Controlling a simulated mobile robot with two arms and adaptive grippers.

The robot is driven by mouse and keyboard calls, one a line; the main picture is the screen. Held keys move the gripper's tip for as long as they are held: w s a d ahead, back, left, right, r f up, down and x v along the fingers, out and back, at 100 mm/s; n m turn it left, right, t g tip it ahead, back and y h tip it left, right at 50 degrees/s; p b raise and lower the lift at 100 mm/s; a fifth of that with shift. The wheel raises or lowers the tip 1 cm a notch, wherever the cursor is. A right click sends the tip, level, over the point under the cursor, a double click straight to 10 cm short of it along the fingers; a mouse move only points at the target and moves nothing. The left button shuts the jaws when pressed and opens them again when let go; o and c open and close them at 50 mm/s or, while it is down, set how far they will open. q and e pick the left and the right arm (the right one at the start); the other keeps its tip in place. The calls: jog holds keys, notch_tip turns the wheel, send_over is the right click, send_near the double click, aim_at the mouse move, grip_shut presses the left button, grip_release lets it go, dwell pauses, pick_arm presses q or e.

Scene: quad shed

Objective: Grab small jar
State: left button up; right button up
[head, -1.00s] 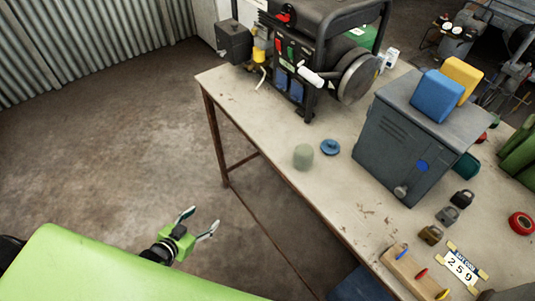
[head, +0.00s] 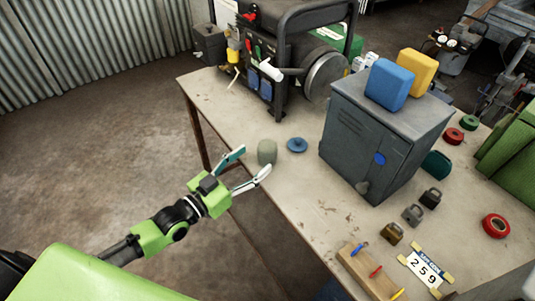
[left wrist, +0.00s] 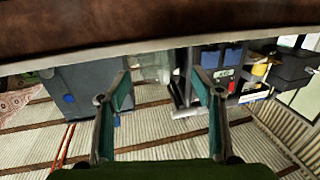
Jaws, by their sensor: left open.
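The small jar (head: 267,151) is a pale grey-green cylinder standing upright on the workbench (head: 305,190), close to its near left edge. My left gripper (head: 256,160) is open at that edge, its two fingers pointing toward the jar, with nothing held. In the head view the fingertips lie just short of the jar, and I cannot tell whether they touch it. In the left wrist view, which is upside down, a pale, faint jar (left wrist: 151,65) shows beyond and between the open fingers (left wrist: 162,82). My right gripper is not in view.
A blue round lid (head: 297,145) lies right of the jar. A generator (head: 285,60) stands behind, and a grey metal cabinet (head: 370,145) stands to the right. Padlocks (head: 412,214) and a red tape roll (head: 495,225) lie farther right.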

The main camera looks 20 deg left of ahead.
aim_at(260, 157)
pick_arm(q)
jog(key=shift+p+x, duration=0.4)
jog(key=shift+x, duration=2.75)
jog(key=shift+s+d+f, duration=0.15)
jog(key=shift+d, duration=0.05)
jog(key=c, duration=1.3)
